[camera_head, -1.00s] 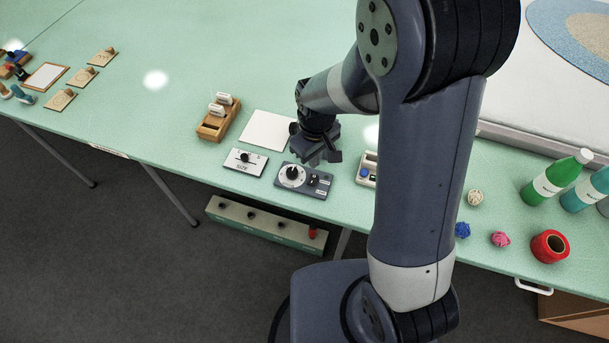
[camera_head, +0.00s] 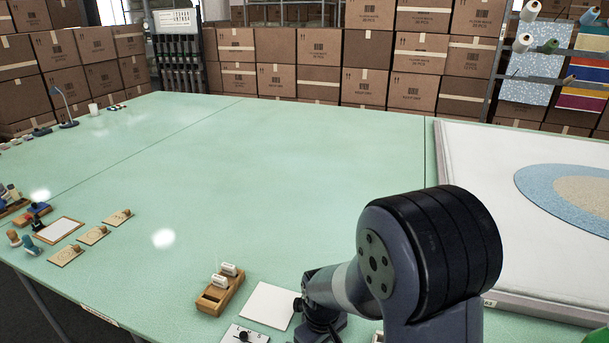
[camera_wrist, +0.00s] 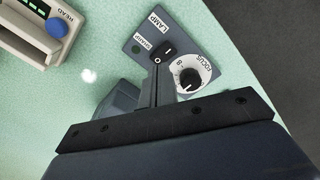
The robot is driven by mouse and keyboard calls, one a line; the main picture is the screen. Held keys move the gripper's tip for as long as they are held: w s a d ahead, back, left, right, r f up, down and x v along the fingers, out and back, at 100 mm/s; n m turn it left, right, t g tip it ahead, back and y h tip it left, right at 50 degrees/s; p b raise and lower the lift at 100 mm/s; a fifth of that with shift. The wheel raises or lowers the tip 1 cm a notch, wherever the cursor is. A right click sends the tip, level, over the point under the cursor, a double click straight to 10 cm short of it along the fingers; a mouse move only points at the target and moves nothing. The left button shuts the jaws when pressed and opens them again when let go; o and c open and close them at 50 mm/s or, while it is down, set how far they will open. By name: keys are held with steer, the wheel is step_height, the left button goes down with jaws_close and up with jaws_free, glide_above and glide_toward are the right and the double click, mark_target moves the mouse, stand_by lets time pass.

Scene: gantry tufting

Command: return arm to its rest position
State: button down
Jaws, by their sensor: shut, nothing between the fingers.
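My arm shows at the lower right of the head view, and the wrist end (camera_head: 322,322) is cut by the bottom edge there. In the wrist view my gripper (camera_wrist: 156,68) is shut and empty. Its narrow dark fingers stand over the grey control panel (camera_wrist: 193,48), which has a black LAMP switch (camera_wrist: 166,47) and a white FOCUS dial with a black knob (camera_wrist: 191,80). The fingertips appear close to the switch; whether they touch it cannot be told.
A device with a blue button (camera_wrist: 57,27) is beside the panel. In the head view a wooden holder (camera_head: 220,291) with white pieces and a white card (camera_head: 267,305) lie left of my wrist. The green table (camera_head: 270,170) is clear behind. A white tufting bed (camera_head: 490,230) is right.

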step_height(320, 180, down, 3)
steer(key=shift+f+b, duration=0.15)
steer(key=shift+b, duration=0.75)
steer(key=shift+r, duration=0.25)
step_height(320, 180, up, 9)
steer(key=p, duration=0.7)
steer(key=shift+f, duration=0.2)
steer(key=shift+s, duration=0.1)
stand_by(0.4)
